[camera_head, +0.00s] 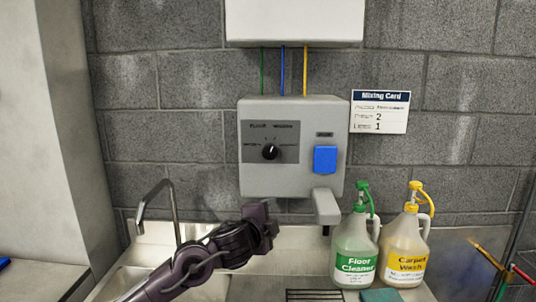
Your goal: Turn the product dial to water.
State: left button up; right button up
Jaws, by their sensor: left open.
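The product dial (270,152) is a black round knob on a dark grey panel (284,130) at the upper left of the grey wall dispenser (295,180). A light pointer mark on the dial points roughly upward. Printed labels surround it; "Floor" and "Window" sit above, and the side labels are too small to read surely. My left gripper (268,222) is open and empty. It appears below the dispenser's lower left in the picture, apart from the dial. My right gripper is not in view.
A blue button (325,159) and a grey spout (327,206) are on the dispenser. Floor cleaner (356,250) and carpet wash (406,250) jugs stand to the right. A faucet (160,205) rises at the left. A mixing card (380,111) hangs on the wall.

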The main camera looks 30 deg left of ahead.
aim_at(268, 153)
pick_arm(q)
jog(key=w+a+r+m+t, duration=0.1)
jog(key=a+r+m, duration=0.15)
jog(key=r, duration=0.45)
jog(key=a+r+m+t, duration=0.1)
jog(key=a+r, duration=0.2)
jog(key=r, duration=0.4)
jog(key=shift+n, duration=0.25)
jog(key=w+p, duration=0.2)
jog(key=w, duration=0.1)
jog(key=w+a+p, duration=0.1)
jog(key=w, duration=0.2)
jog(key=shift+w+a+f+p, duration=0.1)
jog(key=shift+w+a+p, duration=0.05)
jog(key=shift+w+p, duration=0.2)
jog(key=shift+w+f, duration=0.15)
jog(key=shift+w, duration=0.5)
jog(key=shift+c, duration=0.4)
